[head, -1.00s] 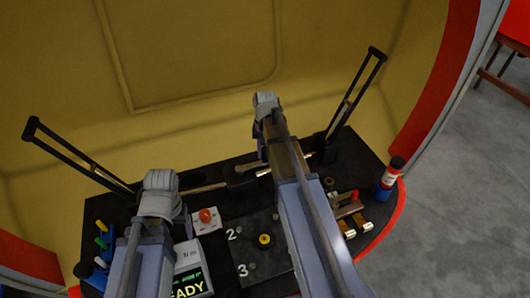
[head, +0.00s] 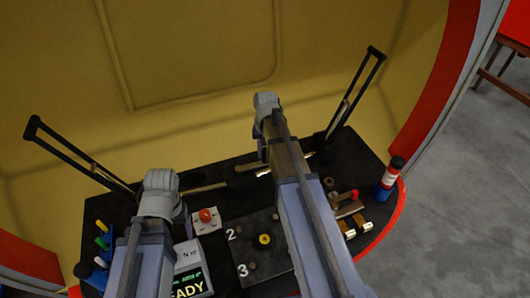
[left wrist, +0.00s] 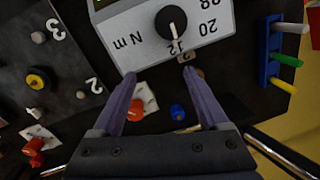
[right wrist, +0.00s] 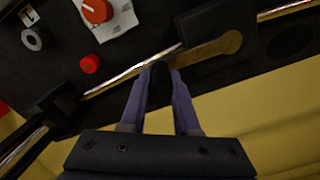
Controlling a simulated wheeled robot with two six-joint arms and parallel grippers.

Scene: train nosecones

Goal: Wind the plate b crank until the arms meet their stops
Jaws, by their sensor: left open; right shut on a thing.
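The plate b crank (right wrist: 158,76) appears as a small dark grip between my right fingertips, mostly hidden by them. My right gripper (right wrist: 160,70) is shut on it, beside a brass-coloured lever (right wrist: 215,48) and a shiny rod. In the head view the right arm hides this spot. The left black arm (head: 75,155) leans up and left; the right black arm (head: 355,92) leans up and right. Whether either touches a stop cannot be told. My left gripper (left wrist: 157,75) is open and empty, its fingers spread in front of a grey dial box (left wrist: 165,32).
A red knob on a white plate (head: 206,217) sits between my arms. A yellow knob (head: 264,239) is on a plate marked 2 and 3. A blue rack (left wrist: 270,50) holds coloured tools. A red-and-blue bottle (head: 391,177) stands at right. The yellow shell curves behind.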

